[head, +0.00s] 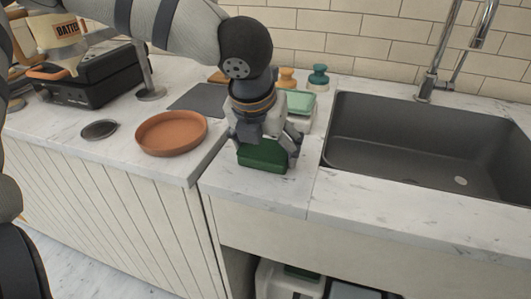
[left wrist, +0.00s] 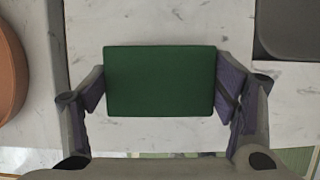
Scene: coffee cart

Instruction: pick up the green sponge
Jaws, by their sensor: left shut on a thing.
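The green sponge (head: 262,157) is a dark green block near the front edge of the marble counter, left of the sink. My left gripper (head: 264,150) points down over it and is shut on it, one finger at each end. In the left wrist view the sponge (left wrist: 160,81) lies between the two fingers (left wrist: 165,92), its broad face toward the camera. I cannot tell whether the sponge touches the counter. My right gripper does not show.
A dark sink (head: 425,140) with a tall faucet (head: 430,85) is to the right. A terracotta plate (head: 172,132) is to the left. Behind the gripper are a light green block (head: 301,102) and a teal-topped item (head: 318,78). The counter in front is bare.

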